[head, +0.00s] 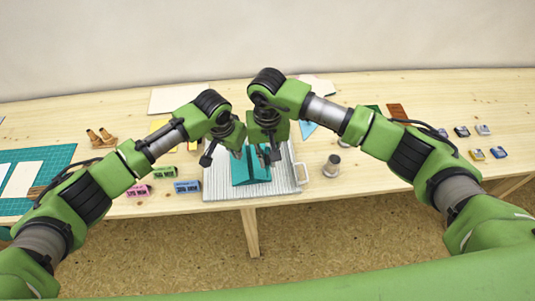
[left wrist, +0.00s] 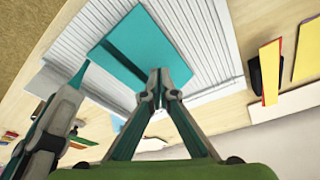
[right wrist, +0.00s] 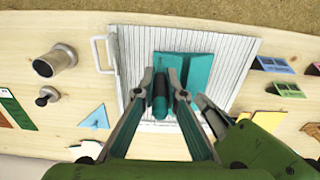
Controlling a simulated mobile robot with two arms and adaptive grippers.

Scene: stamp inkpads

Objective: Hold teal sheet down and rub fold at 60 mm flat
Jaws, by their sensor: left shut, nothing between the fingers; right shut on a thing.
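The teal sheet (head: 241,177) lies on the ribbed grey board (head: 215,187). It shows a darker strip along a fold line in the left wrist view (left wrist: 150,35) and two panels in the right wrist view (right wrist: 201,72). My left gripper (head: 237,154) is shut and empty, with its tips (left wrist: 160,72) at the sheet; contact is hard to tell. My right gripper (head: 267,158) is shut on a slim dark and teal tool (right wrist: 160,104), also over the sheet beside the left one. The tool's tip is partly hidden, so contact with the fold is unclear.
A metal cup (head: 332,165) stands right of the board's handle (head: 301,173). Several inkpads (head: 477,154) lie far right. The table's front edge is close below the board.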

